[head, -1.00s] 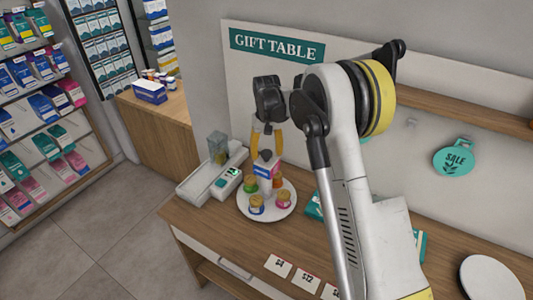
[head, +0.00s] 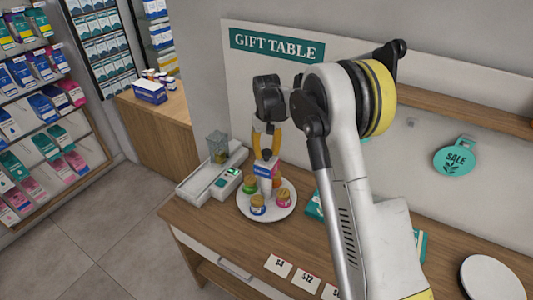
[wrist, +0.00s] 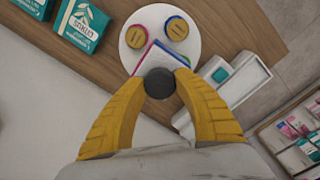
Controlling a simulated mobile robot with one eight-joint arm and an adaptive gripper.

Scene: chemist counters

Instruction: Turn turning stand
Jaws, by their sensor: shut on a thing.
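The turning stand is a white round plate (head: 279,213) on the wooden table. Several small coloured jars (head: 257,205) stand around its rim. A white and blue block (head: 262,170) rises from its middle, with a dark round knob (wrist: 159,83) on top. My gripper (head: 266,157) comes down from above, its yellow fingers on either side of the knob and shut on it. In the wrist view the plate (wrist: 160,12) lies beyond the fingertips with two jars (wrist: 177,28) showing. The knob and fingers hide part of the block.
A white tray (head: 196,187) with a small device and a clear container (head: 217,147) stands left of the plate. Teal boxes (wrist: 82,24) lie close on its other side. Price cards (head: 278,265) lie along the front edge. A wall board stands behind.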

